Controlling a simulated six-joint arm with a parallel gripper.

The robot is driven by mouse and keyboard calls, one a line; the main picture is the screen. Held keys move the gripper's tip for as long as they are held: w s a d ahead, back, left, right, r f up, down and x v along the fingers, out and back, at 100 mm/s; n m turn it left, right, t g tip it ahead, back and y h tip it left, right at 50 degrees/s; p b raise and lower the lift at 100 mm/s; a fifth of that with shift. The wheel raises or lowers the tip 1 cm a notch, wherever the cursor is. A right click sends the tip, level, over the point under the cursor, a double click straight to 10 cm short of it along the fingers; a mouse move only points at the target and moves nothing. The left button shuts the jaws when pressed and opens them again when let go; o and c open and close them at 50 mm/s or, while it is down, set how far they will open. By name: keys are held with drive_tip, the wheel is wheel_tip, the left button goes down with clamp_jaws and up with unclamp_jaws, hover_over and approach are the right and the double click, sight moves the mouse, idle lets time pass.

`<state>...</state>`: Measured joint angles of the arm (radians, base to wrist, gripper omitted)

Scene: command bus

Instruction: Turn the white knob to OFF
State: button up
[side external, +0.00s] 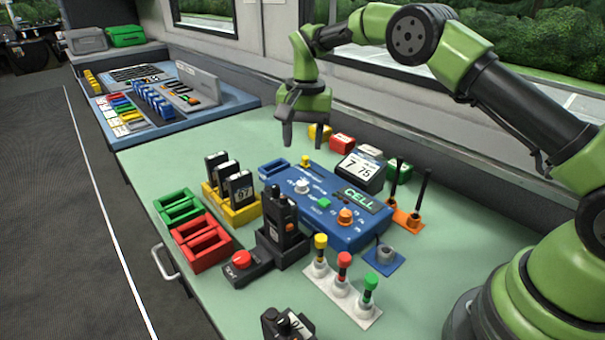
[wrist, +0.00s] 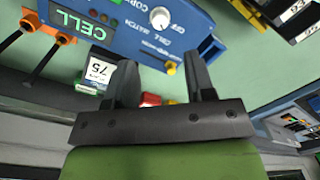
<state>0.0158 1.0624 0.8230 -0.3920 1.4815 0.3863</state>
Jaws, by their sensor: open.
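The white knob (side external: 302,186) sits on the top face of the blue control box (side external: 347,239), left of a green button and an orange knob. In the wrist view the white knob (wrist: 160,17) is near the top edge, with upside-down labels around it. My gripper (side external: 307,142) is open and empty, pointing down above and behind the box. In the wrist view its two fingers (wrist: 160,65) are spread apart, and the knob lies beyond their tips, untouched.
A display reading CELL (side external: 362,199) and an orange knob (side external: 345,215) share the box. A yellow-capped post (side external: 305,161) stands at its back left. A black number block (side external: 361,170) and red and yellow blocks stand behind. Radios, bins and coloured plungers surround the front.

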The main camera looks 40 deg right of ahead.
sight(302, 183)
wheel_tip(302, 183, down, 10)
drive_tip(key=shift+a+r, duration=0.1)
drive_tip(key=shift+a, duration=0.05)
idle(0.3)
clamp_jaws()
